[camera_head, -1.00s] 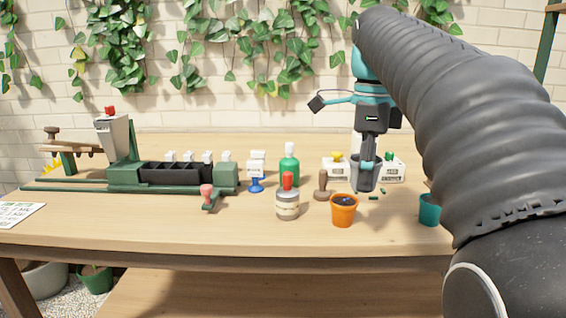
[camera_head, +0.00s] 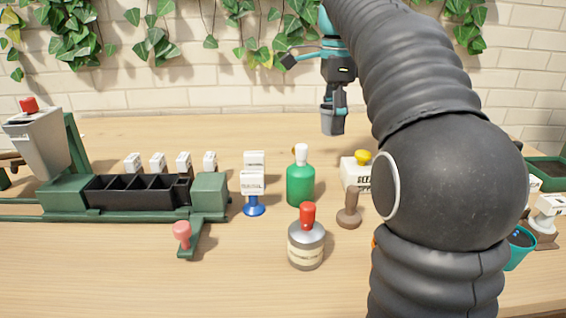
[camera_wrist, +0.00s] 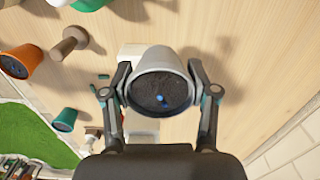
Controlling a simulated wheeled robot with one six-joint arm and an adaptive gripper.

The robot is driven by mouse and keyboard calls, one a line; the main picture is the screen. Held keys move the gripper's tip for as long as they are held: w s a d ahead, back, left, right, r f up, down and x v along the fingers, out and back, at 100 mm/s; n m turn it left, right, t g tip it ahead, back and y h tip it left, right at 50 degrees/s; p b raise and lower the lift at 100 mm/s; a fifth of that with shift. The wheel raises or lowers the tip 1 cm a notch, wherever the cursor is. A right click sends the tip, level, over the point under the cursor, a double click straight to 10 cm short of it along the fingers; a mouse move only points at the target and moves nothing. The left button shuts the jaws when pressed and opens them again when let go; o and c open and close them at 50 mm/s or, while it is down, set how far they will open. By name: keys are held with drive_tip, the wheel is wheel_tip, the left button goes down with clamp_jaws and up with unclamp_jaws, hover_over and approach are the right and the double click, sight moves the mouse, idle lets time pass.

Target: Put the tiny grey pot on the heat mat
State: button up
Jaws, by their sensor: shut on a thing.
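A small grey pot (camera_wrist: 160,78) holds dark soil with a blue speck on it. My gripper (camera_wrist: 160,97) is shut on it, one finger on each side of the pot. In the head view the pot (camera_head: 333,121) hangs from my gripper (camera_head: 334,106) above the back part of the table, in front of the brick wall.
A green bottle (camera_head: 301,183), a grey jar with a red top (camera_head: 306,246) and a brown stamp (camera_head: 349,209) stand mid-table. A black-celled green rig (camera_head: 137,190) is at left. A teal pot (camera_head: 520,248) and dark green tray (camera_head: 550,168) are at right. The back middle is clear.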

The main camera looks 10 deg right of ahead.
sight(325, 172)
drive_tip(key=shift+w+f+n, duration=0.15)
drive_tip(key=shift+w+n, duration=0.1)
drive_tip(key=shift+w, duration=0.3)
drive_tip(key=shift+w+f+n, duration=0.15)
drive_tip(key=shift+w+n, duration=0.1)
drive_tip(key=shift+w, duration=0.25)
wheel_tip(325, 172, down, 10)
drive_tip(key=shift+r+b, duration=0.1)
drive_tip(key=shift+b, duration=0.55)
drive_tip(key=o, duration=1.2)
